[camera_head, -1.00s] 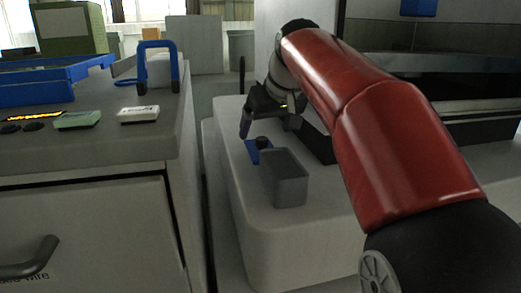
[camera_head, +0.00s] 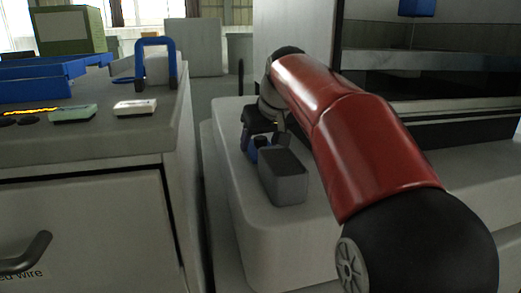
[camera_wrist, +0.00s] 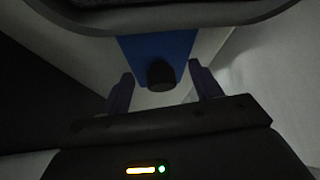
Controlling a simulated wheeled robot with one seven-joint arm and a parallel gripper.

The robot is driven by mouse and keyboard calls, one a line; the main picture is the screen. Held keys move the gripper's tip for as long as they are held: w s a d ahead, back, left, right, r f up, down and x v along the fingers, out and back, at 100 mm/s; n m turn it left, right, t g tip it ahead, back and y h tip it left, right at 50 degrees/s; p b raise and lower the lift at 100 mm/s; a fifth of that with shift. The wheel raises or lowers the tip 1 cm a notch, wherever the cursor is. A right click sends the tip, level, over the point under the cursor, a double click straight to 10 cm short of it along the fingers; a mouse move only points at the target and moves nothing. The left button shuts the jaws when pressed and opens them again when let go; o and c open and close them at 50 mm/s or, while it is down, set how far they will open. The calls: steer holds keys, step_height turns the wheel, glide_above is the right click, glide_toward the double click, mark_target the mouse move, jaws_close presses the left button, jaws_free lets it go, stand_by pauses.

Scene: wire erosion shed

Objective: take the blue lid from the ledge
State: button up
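The blue lid (camera_wrist: 146,50) has a black knob (camera_wrist: 161,75) and shows at the top middle of the wrist view. In the head view only a small part of the lid (camera_head: 252,153) shows on the light ledge (camera_head: 262,240), behind a grey open box (camera_head: 284,178). My gripper (camera_wrist: 163,92) is open, with one finger on each side of the knob and gaps between. In the head view my gripper (camera_head: 264,144) is low over the lid, just behind the box, which partly hides it.
The grey box stands close in front of my gripper. A grey cabinet (camera_head: 80,220) stands to the left, with a blue tray (camera_head: 40,85), a blue-handled item (camera_head: 157,62) and small blocks on top. A machine opening (camera_head: 440,80) lies to the right. The ledge's front is clear.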

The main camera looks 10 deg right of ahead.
steer(key=shift+c, duration=0.7)
